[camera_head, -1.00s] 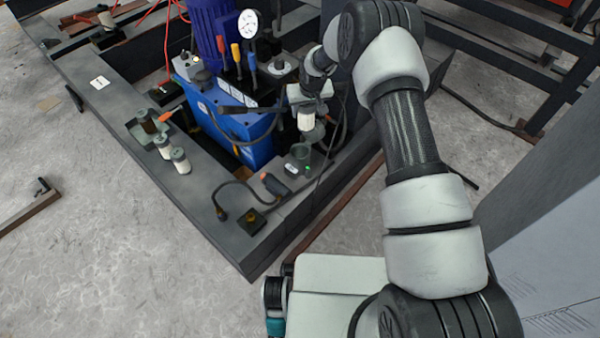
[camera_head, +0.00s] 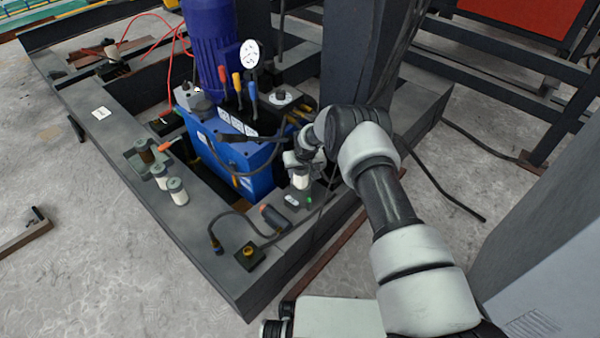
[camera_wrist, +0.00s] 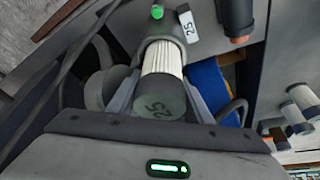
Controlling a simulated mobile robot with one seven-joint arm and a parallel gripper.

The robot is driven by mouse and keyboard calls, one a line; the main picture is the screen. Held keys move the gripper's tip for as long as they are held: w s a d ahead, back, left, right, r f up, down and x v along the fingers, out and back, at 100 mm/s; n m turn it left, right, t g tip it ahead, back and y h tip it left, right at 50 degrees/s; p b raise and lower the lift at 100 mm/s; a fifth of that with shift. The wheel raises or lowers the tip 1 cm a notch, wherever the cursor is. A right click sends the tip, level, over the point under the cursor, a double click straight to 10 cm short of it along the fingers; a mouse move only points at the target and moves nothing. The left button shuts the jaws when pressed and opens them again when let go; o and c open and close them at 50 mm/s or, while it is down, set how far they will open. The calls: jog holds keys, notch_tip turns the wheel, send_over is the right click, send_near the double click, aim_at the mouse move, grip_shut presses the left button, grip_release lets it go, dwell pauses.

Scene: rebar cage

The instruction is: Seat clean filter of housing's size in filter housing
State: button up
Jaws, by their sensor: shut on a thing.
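My gripper (camera_head: 300,164) is shut on a white pleated filter (camera_head: 300,181) with a dark grey end cap. In the wrist view the filter (camera_wrist: 163,85) sits between the fingers, and its cap reads 25. The grey filter housing (camera_wrist: 160,46) is at the filter's far end. A label plate reading 25 (camera_wrist: 187,25) and a green light (camera_wrist: 157,12) are beside it. The filter's far end is at the housing's mouth; how deep it is inside, I cannot tell. In the head view the gripper and filter mostly hide the housing.
Two pale filters (camera_head: 177,190) (camera_head: 160,175) and a brown one (camera_head: 145,150) stand on the frame's left beam. The blue tank (camera_head: 240,160) with hoses and coloured handles is just left of my gripper. A dark post (camera_head: 358,60) rises behind.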

jog(key=shift+w+r, duration=0.1)
jog(key=shift+f, duration=0.3)
jog(key=shift+f, duration=0.35)
jog(key=o, duration=1.3)
jog(key=shift+r, duration=0.1)
